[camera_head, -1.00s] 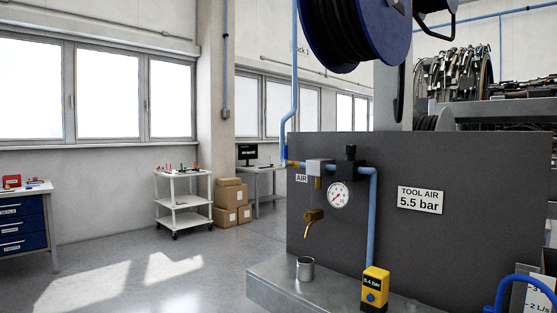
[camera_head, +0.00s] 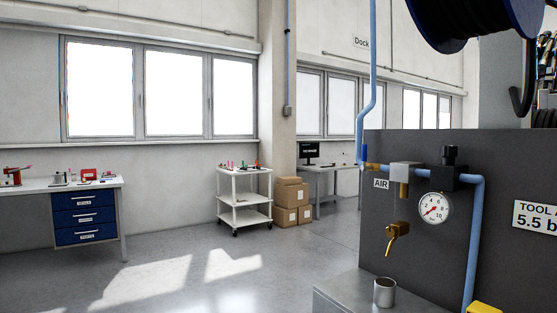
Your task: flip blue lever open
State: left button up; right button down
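A small blue lever (camera_head: 364,154) stands upright at the left end of the air line, beside the panel's left edge. It sits on a brass-coloured fitting (camera_head: 373,167) where the blue pipe comes down from above. The lever is small in the picture, and I cannot tell its exact angle to the pipe. Neither of my grippers is in view.
The dark panel (camera_head: 420,270) carries a pressure gauge (camera_head: 435,208), a brass tap (camera_head: 397,238) and an AIR label (camera_head: 381,184). A metal cup (camera_head: 384,292) stands on the ledge (camera_head: 345,300) below. A hose reel (camera_head: 475,20) hangs above. Open floor (camera_head: 180,265) lies left.

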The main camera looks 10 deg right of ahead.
aim_at(364, 153)
jog(key=u, duration=0.45)
jog(key=i, duration=0.85)
jog(key=z, duration=0.45)
jog(key=i, duration=0.65)
jog(key=z, duration=0.6)
